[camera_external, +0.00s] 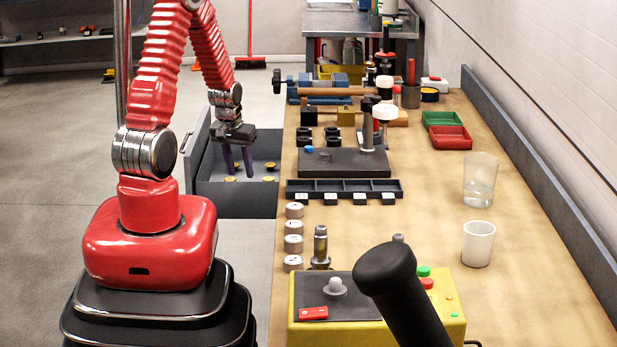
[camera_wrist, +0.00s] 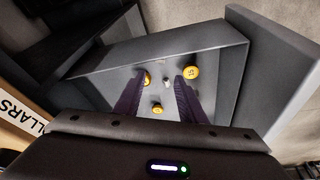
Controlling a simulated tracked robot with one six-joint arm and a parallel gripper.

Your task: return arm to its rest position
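My gripper (camera_external: 238,170) hangs fingers-down over the open grey drawer (camera_external: 236,202) at the left side of the bench. In the wrist view my gripper (camera_wrist: 158,98) shows two dark purple fingers spread apart with nothing held between them. Several yellow discs lie on the drawer floor: one (camera_wrist: 190,72) is beyond the right finger, one (camera_wrist: 157,109) lies between the fingers in the picture, and another (camera_wrist: 146,79) is partly hidden by the left finger. My red arm reaches forward and bends down to the drawer.
The drawer's raised front panel (camera_external: 197,145) stands left of my gripper. The wooden bench (camera_external: 420,220) is right of it, with a dark compartment tray (camera_external: 345,185), a stand on a black base (camera_external: 340,161) and a yellow control box (camera_external: 450,318). Open floor lies left of my arm.

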